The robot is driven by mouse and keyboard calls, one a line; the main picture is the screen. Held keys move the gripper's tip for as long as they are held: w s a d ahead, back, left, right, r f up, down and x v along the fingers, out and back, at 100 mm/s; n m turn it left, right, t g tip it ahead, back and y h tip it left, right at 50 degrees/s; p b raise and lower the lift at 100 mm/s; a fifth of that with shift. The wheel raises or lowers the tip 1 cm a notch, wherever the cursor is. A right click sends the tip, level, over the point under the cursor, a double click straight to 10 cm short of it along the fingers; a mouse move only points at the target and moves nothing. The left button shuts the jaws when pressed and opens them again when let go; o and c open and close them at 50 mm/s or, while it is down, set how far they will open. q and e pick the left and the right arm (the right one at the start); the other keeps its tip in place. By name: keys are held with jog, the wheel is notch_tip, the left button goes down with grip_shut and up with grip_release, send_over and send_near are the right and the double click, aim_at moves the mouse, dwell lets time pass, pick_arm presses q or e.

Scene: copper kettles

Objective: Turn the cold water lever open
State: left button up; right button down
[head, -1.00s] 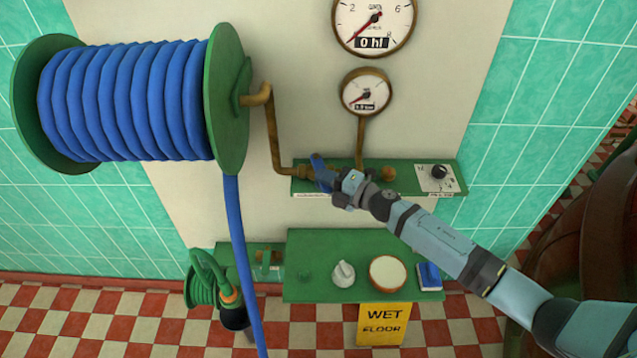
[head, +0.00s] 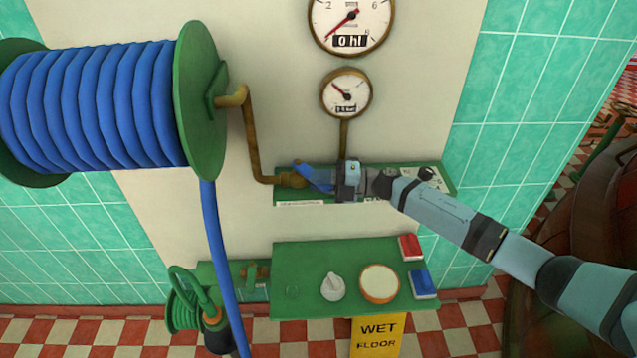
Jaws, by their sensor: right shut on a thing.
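The blue cold water lever (head: 307,174) sits on the brass pipe fitting at the left end of the upper green shelf (head: 440,189). It slants down to the right, into my right gripper (head: 332,183). My right gripper is shut on the lever's outer end, and its fingers hide part of it. The arm reaches in from the lower right and covers the middle of the shelf. The small round gauge (head: 346,95) above has its needle pointing to the upper left. My left gripper is not in view.
A blue hose reel (head: 90,105) hangs at left, its hose (head: 217,250) running down. A larger gauge (head: 350,22) is above. A yellow wet floor sign (head: 376,338) stands below.

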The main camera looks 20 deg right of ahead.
jog(key=c, duration=1.1)
grip_release()
jog(key=shift+b+v, duration=1.3)
jog(key=shift+v, duration=5.65)
